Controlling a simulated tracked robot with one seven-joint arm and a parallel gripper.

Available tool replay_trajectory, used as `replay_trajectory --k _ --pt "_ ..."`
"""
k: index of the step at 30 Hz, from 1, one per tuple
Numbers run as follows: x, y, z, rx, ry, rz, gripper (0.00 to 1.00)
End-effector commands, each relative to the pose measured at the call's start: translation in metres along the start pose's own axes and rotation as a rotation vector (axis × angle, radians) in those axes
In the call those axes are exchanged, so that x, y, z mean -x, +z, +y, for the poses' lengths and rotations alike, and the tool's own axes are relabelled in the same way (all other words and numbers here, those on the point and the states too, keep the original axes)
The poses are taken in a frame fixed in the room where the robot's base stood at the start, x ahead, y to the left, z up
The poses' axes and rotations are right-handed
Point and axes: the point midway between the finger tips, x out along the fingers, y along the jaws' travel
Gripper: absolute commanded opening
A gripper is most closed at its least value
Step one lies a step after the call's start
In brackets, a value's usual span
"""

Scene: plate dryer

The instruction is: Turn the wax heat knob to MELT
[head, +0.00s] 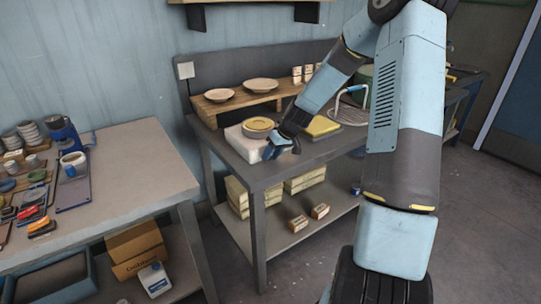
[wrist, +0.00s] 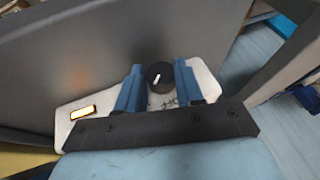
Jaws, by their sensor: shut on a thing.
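The wax heater (head: 236,143) is a white box with a round yellow top, standing on the grey workbench in the head view. The wax heat knob (wrist: 160,77) is black and round with a white pointer line, which leans a little right of straight up in the wrist view. My gripper (wrist: 159,68) is shut on the knob, with one blue finger on each side of it. In the head view my gripper (head: 271,152) is at the heater's front right and hides the knob. Dark marks on the white panel (wrist: 205,82) below the knob are too small to read.
Plates (head: 261,85) stand on a wooden shelf behind. A cluttered table (head: 140,170) is at left.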

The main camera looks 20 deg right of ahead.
Motion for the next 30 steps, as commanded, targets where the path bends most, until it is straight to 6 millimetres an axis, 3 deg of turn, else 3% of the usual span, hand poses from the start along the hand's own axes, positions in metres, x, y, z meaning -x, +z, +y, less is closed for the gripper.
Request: replay_trajectory --k 10,23,24,30 --pt "-0.0016 0.0035 0.0018 -0.058 -0.141 0.007 0.06" --pt "-0.0005 0.0026 0.002 -0.065 -0.165 0.011 0.06" --pt "-0.0005 0.0025 0.002 -0.065 -0.165 0.011 0.37" --pt "-0.0001 0.0015 0.0023 -0.065 -0.163 0.013 0.56"
